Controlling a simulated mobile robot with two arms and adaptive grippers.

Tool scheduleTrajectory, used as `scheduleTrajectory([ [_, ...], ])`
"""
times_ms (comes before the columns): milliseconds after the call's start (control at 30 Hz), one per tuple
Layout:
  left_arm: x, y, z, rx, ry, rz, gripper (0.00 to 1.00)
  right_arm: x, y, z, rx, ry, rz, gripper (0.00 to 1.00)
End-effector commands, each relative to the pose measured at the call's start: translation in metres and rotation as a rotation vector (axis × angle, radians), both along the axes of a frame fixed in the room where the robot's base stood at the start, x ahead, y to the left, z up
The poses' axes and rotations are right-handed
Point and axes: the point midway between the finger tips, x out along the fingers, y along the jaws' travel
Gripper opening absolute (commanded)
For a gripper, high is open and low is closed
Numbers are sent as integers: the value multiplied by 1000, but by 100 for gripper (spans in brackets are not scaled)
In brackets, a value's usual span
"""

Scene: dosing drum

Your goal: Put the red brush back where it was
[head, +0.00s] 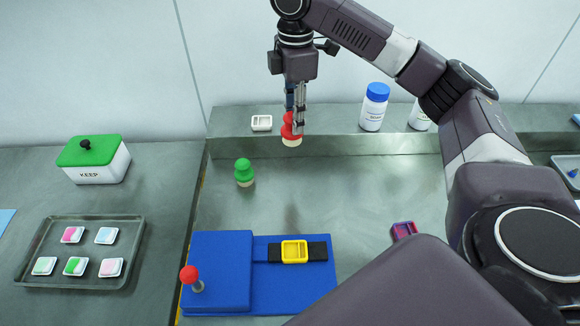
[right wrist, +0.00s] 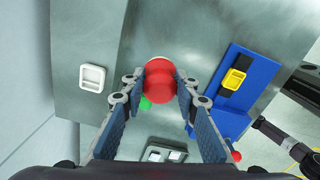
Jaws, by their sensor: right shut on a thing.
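The red brush (head: 290,131) has a red knobbed handle and a pale lower end. My right gripper (head: 298,112) is shut on its handle and holds it upright, in front of the raised back ledge in the head view. In the right wrist view the brush (right wrist: 160,78) sits between the two fingertips (right wrist: 160,86). I cannot tell how high its lower end is above the surface. A green brush (head: 244,173) stands on the counter to the left and nearer. My left gripper is not in view.
A small white dish (head: 262,123) and a blue-capped bottle (head: 374,107) stand on the ledge. A blue fixture (head: 215,262) with a red-knobbed lever (head: 190,275) and yellow frame (head: 294,251) lies in front. A KEEP box (head: 96,160) and sample tray (head: 128,268) are left. The middle counter is clear.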

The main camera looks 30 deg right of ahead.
Motion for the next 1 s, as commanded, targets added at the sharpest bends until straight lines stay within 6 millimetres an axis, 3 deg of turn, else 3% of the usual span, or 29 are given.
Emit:
scheduleTrajectory([
  [200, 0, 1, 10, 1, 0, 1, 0, -1, -1, -58, -1, 3, -1, 9],
  [400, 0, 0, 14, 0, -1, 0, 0, -1, -1, -96, -1, 0, 1, 9],
  [567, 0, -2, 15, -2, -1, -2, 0, 0, -1, -109, -1, -2, 0, 9],
  [800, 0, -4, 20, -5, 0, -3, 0, 0, -1, -142, -1, -1, 0, 9],
  [1000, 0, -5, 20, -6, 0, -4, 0, 0, -1, -149, -1, -3, 1, 9],
])
